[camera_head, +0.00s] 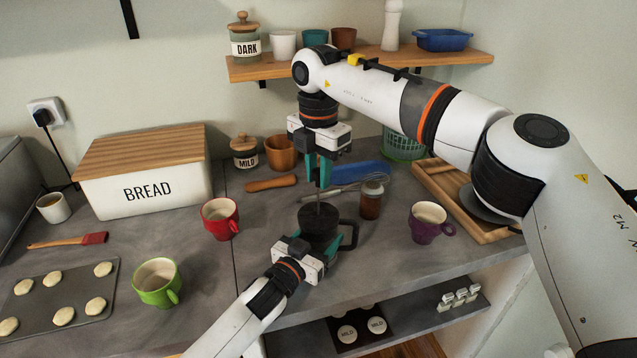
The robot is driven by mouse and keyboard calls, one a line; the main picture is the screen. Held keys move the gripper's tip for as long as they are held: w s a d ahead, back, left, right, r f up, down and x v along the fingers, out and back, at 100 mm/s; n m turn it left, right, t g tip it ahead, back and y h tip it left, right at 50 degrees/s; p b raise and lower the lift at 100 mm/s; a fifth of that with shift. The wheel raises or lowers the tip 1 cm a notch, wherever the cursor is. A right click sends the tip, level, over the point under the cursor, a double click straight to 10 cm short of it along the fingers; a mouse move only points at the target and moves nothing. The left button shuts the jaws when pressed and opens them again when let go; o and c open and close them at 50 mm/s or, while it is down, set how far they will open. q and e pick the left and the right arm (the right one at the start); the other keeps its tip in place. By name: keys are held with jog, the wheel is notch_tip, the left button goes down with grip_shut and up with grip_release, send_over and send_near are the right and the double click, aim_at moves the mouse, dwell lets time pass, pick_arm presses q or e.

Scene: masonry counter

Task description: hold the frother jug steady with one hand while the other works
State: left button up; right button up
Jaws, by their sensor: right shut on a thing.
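The dark frother jug (318,222) stands upright on the grey counter at the centre, its handle to the right. My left gripper (308,252) is low at the jug's near side, with teal fingers on either side of it. I cannot tell whether they press on it. My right gripper (319,172) points down above the jug and is shut on a thin metal tool (319,207). The tool's shaft reaches down to the jug's opening. Its lower end is hidden inside or behind the rim, and its upper part is mostly covered by the fingers.
A whisk (345,188) and a small brown jar (371,202) are close behind the jug. A red mug (220,218) stands left, a purple mug (430,222) right, a green mug (157,283) front left. A wooden tray (465,205) lies right.

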aim_at(319, 214)
notch_tip(319, 214, down, 7)
jog(key=shift+f, duration=0.2)
dwell(0.3)
jog(key=o, duration=1)
jog(key=shift+r, duration=3.55)
